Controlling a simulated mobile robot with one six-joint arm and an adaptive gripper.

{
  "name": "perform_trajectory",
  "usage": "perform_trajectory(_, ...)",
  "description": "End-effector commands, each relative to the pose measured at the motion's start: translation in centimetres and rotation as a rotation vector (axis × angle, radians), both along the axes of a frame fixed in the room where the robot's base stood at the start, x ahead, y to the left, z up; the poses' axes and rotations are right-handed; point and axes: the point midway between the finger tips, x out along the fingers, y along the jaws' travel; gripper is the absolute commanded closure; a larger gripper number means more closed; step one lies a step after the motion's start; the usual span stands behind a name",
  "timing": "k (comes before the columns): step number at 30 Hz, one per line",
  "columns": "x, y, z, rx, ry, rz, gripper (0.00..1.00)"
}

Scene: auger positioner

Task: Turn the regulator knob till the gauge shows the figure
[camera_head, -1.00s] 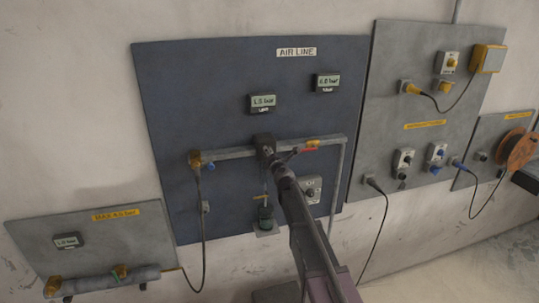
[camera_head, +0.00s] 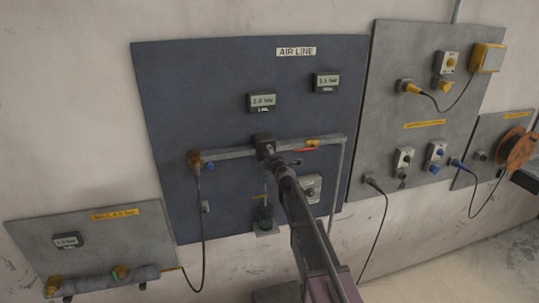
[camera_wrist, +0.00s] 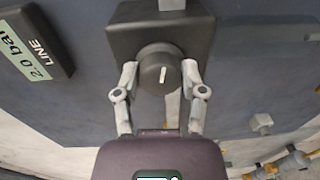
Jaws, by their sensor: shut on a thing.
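The regulator knob (camera_wrist: 160,72) is a dark round knob with a white mark, on the square black regulator body (camera_wrist: 120,28). My gripper (camera_wrist: 159,76) is shut on the knob, one finger at each side. The mark is nearly upright in the wrist view. In the head view my gripper (camera_head: 272,158) meets the regulator on the pipe, and the knob is mostly hidden. The LINE gauge (camera_wrist: 32,47) reads 2.0 bar in the wrist view; it also shows in the head view (camera_head: 262,101). Another gauge (camera_head: 326,82) is up to its right, its figure too blurred to read surely.
The blue board bears an AIR LINE label (camera_head: 296,51) and a pipe (camera_head: 232,152) with a red-handled valve (camera_head: 308,147). A black cable (camera_head: 204,235) hangs at left. A lower-left panel (camera_head: 35,262) has its own gauge (camera_head: 67,240). Grey boards with switches stand at right.

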Motion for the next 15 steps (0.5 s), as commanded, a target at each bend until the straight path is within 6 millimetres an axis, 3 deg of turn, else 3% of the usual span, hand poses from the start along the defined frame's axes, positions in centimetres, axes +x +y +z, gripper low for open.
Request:
perform_trajectory(9,0.40,0.03,0.14,0.003,0.000,-0.004,0.94)
perform_trajectory(10,0.40,0.03,0.14,0.003,0.000,-0.004,0.40)
perform_trajectory(13,0.35,0.02,0.13,0.002,0.000,-0.003,0.12)
perform_trajectory(15,0.28,0.01,0.10,0.001,-0.001,-0.002,0.12)
